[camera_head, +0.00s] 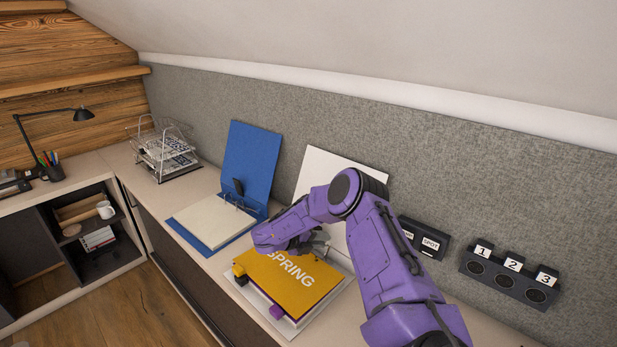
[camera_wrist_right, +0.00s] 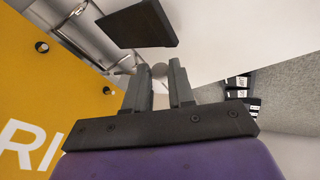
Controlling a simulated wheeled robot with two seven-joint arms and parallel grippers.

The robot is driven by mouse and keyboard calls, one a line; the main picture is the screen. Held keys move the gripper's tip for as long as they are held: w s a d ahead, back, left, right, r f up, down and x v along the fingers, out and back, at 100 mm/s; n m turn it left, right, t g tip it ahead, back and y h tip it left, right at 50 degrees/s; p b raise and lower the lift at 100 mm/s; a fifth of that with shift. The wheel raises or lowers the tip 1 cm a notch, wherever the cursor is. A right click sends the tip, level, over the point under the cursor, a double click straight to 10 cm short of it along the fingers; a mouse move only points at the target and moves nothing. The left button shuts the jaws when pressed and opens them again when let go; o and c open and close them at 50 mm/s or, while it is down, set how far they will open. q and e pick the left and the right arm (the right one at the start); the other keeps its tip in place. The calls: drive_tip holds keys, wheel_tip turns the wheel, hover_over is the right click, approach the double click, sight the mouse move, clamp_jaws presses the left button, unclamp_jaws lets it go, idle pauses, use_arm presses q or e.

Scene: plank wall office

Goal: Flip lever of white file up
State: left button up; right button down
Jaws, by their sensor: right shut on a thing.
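The white file lies open on the desk, its white cover (camera_head: 318,165) leaning against the grey wall panel. A yellow sheet marked SPRING (camera_head: 283,285) lies on its lower half. My right gripper (camera_head: 303,246) is over the file's ring mechanism, which it mostly hides in the head view. In the right wrist view, my right gripper (camera_wrist_right: 158,82) is shut on the lever's metal arm, between its two fingertips. The lever's flat black end (camera_wrist_right: 139,25) shows beyond the fingers, and metal rings (camera_wrist_right: 95,30) show to the left. My left gripper is not in view.
A blue file (camera_head: 248,160) stands open to the left, its own lever up. A wire tray (camera_head: 165,150) is farther left. Black wall holders (camera_head: 424,237) and numbered holders (camera_head: 510,275) are to the right of my right arm.

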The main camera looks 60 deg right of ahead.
idle(0.4)
drive_tip(key=c, duration=1)
unclamp_jaws()
drive_tip(key=shift+w, duration=0.1)
drive_tip(key=b+v, duration=0.2)
drive_tip(key=v, duration=0.8)
drive_tip(key=shift+a+r+b, duration=0.15)
drive_tip(key=shift+b, duration=0.25)
